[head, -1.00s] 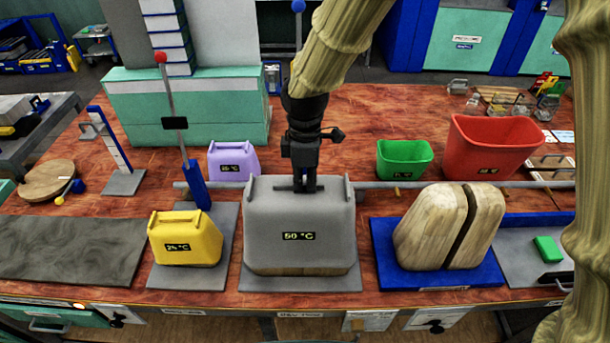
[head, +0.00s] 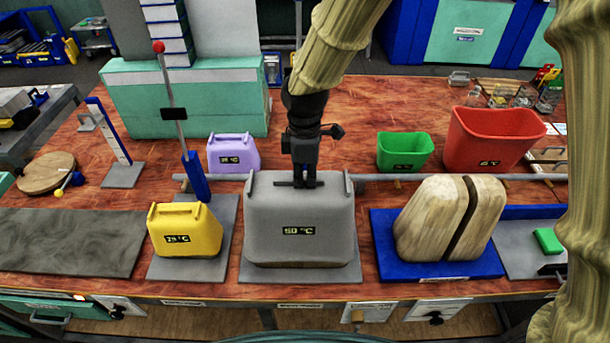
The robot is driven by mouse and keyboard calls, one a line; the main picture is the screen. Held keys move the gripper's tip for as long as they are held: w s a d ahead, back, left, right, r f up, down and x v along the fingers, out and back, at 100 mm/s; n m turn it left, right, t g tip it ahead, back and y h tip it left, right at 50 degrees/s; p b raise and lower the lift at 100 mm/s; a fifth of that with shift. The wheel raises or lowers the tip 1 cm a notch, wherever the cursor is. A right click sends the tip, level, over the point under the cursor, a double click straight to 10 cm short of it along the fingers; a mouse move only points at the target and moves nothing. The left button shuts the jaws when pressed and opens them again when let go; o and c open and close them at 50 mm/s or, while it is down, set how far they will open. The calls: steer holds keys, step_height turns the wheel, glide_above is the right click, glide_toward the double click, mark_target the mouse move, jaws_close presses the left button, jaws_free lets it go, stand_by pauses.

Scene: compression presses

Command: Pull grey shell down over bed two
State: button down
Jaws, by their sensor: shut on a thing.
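The grey shell (head: 299,214) with a "50 °C" label is upright on a grey plate (head: 300,276) at the bench's front middle. It covers nearly all of a wooden form; only a thin strip of wood (head: 300,265) shows under its lower edge. My gripper (head: 299,182) points down at the shell's top and is shut on its upper part, between the two raised side rims. The exact grip is partly hidden by the fingers.
A yellow shell (head: 184,232) stands close on the left, a purple one (head: 233,153) behind. An uncovered split wooden form (head: 450,222) sits on a blue plate (head: 388,262) at right. A rail (head: 385,183) runs behind. Green (head: 404,152) and red (head: 492,140) bins stand beyond.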

steer(key=shift+f, duration=0.45)
stand_by(0.3)
steer(key=c, duration=1.5)
jaws_free()
step_height(320, 180, up, 12)
steer(key=shift+r, duration=0.1)
